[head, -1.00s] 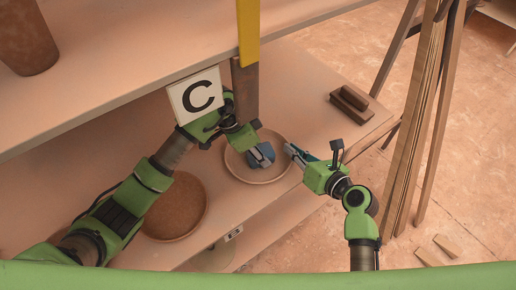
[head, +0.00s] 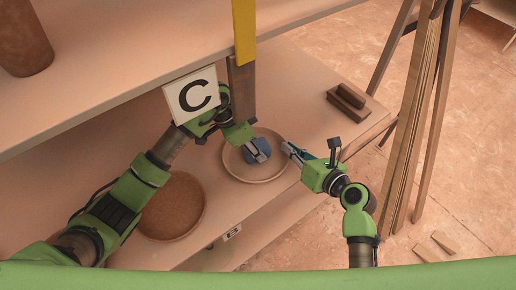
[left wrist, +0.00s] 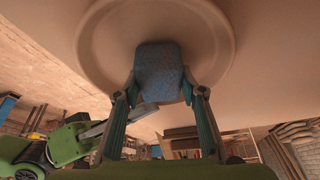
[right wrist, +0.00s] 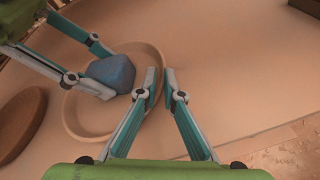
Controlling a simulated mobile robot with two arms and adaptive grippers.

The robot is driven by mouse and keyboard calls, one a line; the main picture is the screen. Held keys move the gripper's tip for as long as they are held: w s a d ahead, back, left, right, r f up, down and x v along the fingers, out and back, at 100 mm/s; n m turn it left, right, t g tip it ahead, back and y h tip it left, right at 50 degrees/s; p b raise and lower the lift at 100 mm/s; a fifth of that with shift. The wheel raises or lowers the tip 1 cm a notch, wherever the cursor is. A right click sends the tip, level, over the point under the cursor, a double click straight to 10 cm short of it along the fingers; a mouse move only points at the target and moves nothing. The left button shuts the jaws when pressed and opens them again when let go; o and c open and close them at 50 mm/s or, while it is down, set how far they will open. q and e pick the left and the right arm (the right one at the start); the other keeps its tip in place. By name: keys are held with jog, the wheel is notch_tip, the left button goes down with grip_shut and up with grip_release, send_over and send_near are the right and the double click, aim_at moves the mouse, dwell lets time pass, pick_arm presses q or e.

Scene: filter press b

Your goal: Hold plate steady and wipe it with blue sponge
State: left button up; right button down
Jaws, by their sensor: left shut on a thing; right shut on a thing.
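A pale round plate (head: 262,179) lies on the lower shelf. A blue sponge (head: 263,146) is on the plate's inner face. My left gripper (head: 256,151) is shut on the sponge; the left wrist view shows the sponge (left wrist: 158,72) between both fingertips, over the plate (left wrist: 88,55). My right gripper (head: 290,150) is at the plate's right rim. In the right wrist view its fingertips (right wrist: 163,84) close on the rim of the plate (right wrist: 72,118), with the sponge (right wrist: 113,72) a little to the left.
A brown round disc (head: 173,207) lies left of the plate. A sign with a C (head: 193,95) and a post (head: 243,40) stand close by my left arm. A brown pot (head: 22,42) is on the upper shelf.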

pick_arm(q)
jog(key=shift+w+a, duration=0.5)
jog(key=shift+w, duration=0.1)
pick_arm(e)
jog(key=shift+s+f, duration=0.15)
jog(key=shift+f, duration=0.25)
pick_arm(q)
jog(key=shift+r, duration=4.05)
pick_arm(e)
jog(key=c, duration=2.1)
grip_release()
jog(key=shift+r, duration=0.1)
jog(key=shift+r, duration=0.1)
jog(key=v, duration=1.2)
